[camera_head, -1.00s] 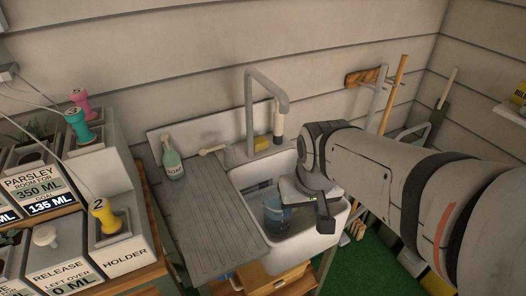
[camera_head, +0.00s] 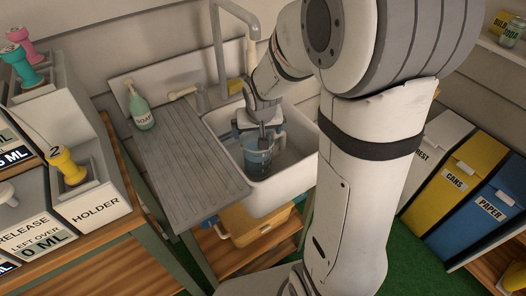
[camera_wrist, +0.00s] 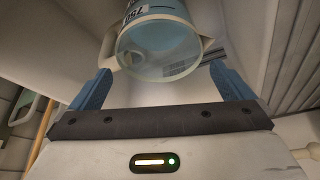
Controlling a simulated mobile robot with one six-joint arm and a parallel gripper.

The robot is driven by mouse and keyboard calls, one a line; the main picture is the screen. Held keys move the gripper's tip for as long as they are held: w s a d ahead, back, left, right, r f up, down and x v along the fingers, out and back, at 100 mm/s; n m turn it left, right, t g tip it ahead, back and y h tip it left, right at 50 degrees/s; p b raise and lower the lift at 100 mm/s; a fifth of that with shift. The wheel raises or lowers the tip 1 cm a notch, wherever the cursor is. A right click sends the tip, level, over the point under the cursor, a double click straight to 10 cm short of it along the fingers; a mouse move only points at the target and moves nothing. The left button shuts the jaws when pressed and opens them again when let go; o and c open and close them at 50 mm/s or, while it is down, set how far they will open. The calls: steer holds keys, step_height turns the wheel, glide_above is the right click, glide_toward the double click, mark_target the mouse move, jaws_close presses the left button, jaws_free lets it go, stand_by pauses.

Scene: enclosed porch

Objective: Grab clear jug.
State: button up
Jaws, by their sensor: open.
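The clear jug (camera_head: 257,158) stands in the white sink basin, bluish and see-through. In the wrist view the jug (camera_wrist: 160,45) shows its round end, with dark print on its side and a handle at the left. My gripper (camera_head: 262,132) is at the jug's upper part in the head view. In the wrist view my gripper (camera_wrist: 165,85) has its two blue fingers wide apart, one on each side of the jug's lower edge in the picture. The fingers look apart from the jug. Contact cannot be told for certain.
The sink (camera_head: 283,185) has walls close around the jug. A grey drainboard (camera_head: 190,165) with a green soap bottle (camera_head: 139,108) lies to the left. The tap (camera_head: 238,14) rises behind. Bins (camera_head: 455,185) stand at the right.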

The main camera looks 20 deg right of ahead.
mark_target(257, 134)
steer(key=x, duration=0.3)
steer(key=shift+f, duration=0.15)
steer(key=c, duration=1.8)
steer(key=shift+c, duration=0.7)
